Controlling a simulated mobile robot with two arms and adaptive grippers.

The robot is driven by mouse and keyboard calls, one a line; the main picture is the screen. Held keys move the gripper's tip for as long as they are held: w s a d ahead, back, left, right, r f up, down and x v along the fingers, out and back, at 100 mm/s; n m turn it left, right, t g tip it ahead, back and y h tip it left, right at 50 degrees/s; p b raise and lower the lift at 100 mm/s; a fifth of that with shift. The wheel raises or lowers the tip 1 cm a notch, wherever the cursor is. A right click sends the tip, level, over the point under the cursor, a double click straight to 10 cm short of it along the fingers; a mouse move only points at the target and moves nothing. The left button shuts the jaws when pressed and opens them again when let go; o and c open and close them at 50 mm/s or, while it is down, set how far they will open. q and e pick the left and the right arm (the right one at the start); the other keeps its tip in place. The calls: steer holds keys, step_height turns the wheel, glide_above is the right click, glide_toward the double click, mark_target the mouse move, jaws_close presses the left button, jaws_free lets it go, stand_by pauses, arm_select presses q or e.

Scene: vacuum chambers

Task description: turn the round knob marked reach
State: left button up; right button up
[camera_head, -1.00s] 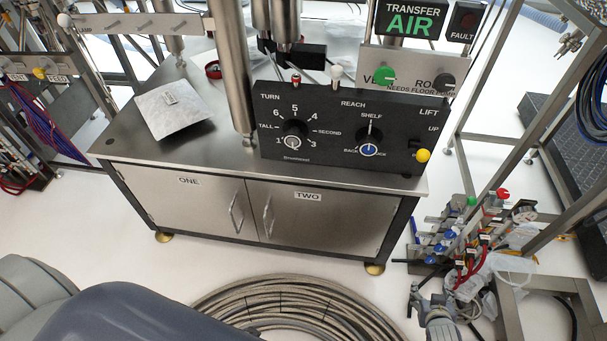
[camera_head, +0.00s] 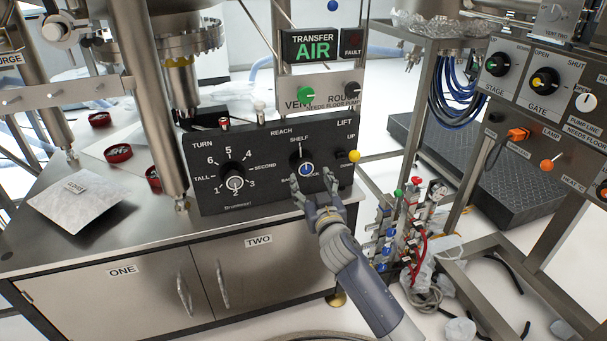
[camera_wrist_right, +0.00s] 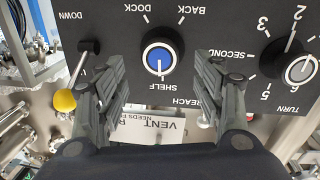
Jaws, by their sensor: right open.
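The reach knob (camera_head: 305,168) is a round black knob with a blue centre on the black control panel (camera_head: 262,192), under the words REACH and SHELF. In the right wrist view the knob (camera_wrist_right: 161,58) appears upside down, its white line pointing at SHELF; BACK and DOCK lie on its other side. My right gripper (camera_head: 314,184) is open and empty in front of the knob, partly covering the labels below it. In the wrist view its fingers (camera_wrist_right: 158,78) stand apart on either side of the knob, with no contact visible. My left gripper is not in view.
The numbered TURN knob (camera_head: 233,176) is left of the reach knob. A lift lever with a yellow ball (camera_head: 354,157) is close on the right. Green VENT knob (camera_head: 306,94) and ROUGH knob (camera_head: 352,90) sit above. A steel post (camera_head: 166,130) stands left of the panel.

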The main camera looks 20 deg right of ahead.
mark_target(306, 170)
steer(key=w, duration=0.4)
steer(key=shift+w+d+b, duration=0.1)
steer(key=shift+b, duration=0.25)
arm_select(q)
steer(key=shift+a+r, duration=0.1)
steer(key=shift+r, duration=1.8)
arm_select(e)
steer(key=shift+w, duration=0.85)
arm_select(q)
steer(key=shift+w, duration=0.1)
arm_select(e)
steer(key=shift+c, duration=0.2)
steer(key=c, duration=1)
